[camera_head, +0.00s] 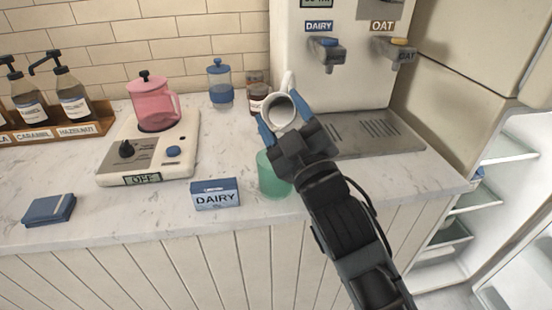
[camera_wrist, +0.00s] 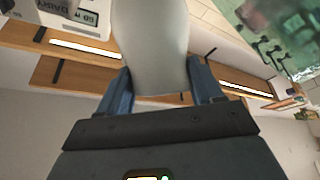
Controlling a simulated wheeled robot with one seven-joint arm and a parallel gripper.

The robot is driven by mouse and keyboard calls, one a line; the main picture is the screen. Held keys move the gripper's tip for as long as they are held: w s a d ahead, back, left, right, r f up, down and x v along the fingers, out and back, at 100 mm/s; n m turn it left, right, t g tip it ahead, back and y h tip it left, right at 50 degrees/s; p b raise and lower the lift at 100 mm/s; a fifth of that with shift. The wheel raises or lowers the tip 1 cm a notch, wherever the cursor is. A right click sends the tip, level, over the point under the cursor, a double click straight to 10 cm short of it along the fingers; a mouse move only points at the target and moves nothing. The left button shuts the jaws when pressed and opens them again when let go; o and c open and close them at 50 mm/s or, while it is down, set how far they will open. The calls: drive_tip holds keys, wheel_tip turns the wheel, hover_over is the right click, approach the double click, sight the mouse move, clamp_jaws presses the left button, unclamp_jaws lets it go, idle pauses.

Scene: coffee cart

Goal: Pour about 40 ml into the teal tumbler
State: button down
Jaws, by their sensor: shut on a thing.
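The teal tumbler (camera_head: 270,178) stands on the counter, partly hidden behind my gripper. My gripper (camera_head: 281,118) is shut on a white pitcher (camera_head: 279,107), with a blue finger on either side of it. The pitcher is tilted, its dark open mouth facing the head camera, above and slightly right of the tumbler. In the wrist view the pitcher's pale body (camera_wrist: 155,45) sits between the two fingers (camera_wrist: 160,92). I cannot tell what is in the pitcher, or whether any liquid is flowing.
A dispenser with a dairy tap (camera_head: 327,50) and an oat tap (camera_head: 398,48) stands behind, over a drip tray (camera_head: 375,132). A dairy sign (camera_head: 215,195) stands left of the tumbler. Farther left are a hot plate (camera_head: 185,140) with a pink pitcher (camera_head: 153,105) and a blue cloth (camera_head: 50,209).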

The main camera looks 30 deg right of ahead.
sight(272, 98)
drive_tip(key=shift+s+r+n+t+y+b, duration=0.1)
drive_tip(key=shift+n+t+y+b, duration=0.25)
drive_tip(key=shift+n, duration=0.25)
drive_tip(key=shift+a+r, duration=0.1)
drive_tip(key=shift+r, duration=0.1)
drive_tip(key=shift+w+a+r+n+t+y, duration=0.15)
drive_tip(key=shift+w+n+t+y, duration=0.15)
drive_tip(key=shift+w, duration=0.15)
drive_tip(key=shift+w+d+r+n+p, duration=0.1)
drive_tip(key=shift+w+d+n+p, duration=0.1)
drive_tip(key=shift+w, duration=0.25)
drive_tip(key=shift+w+d+r+n+p, duration=0.1)
drive_tip(key=shift+w+p, duration=0.1)
drive_tip(key=shift+w, duration=0.2)
drive_tip(key=shift+w+r+t, duration=0.1)
drive_tip(key=shift+r+t, duration=0.05)
drive_tip(key=shift+t, duration=0.1)
idle(0.3)
drive_tip(key=shift+w+a+r+n+y, duration=0.15)
drive_tip(key=shift+a+n+y, duration=0.05)
drive_tip(key=shift+n+y, duration=0.2)
